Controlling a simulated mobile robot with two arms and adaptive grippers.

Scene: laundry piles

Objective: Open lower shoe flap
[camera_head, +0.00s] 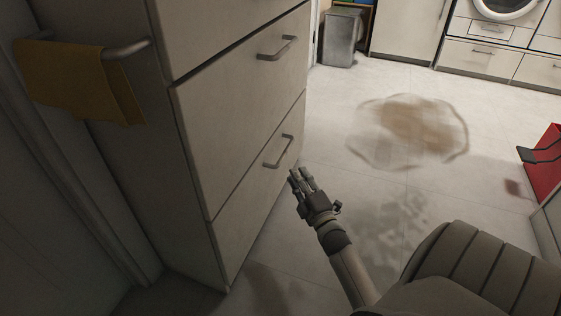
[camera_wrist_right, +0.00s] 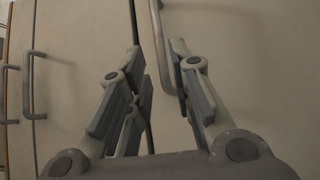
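The lower shoe flap (camera_head: 255,190) is the bottom pale front of the tall cabinet and looks shut. Its metal bar handle (camera_head: 279,152) sits near its upper edge. My right gripper (camera_head: 298,178) is just below and in front of this handle. In the right wrist view the fingers (camera_wrist_right: 156,48) are spread open. A bar handle (camera_wrist_right: 156,18) runs between the fingertips, close to the right-hand finger and partly hidden by it. I cannot tell whether they touch. My left gripper is not in view.
The upper flap (camera_head: 240,95) with its own handle (camera_head: 277,48) is shut above. A yellow towel (camera_head: 75,75) hangs on a rail at the cabinet's side. A brown-stained puddle (camera_head: 410,130) lies on the floor. A red object (camera_head: 546,165) stands at right.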

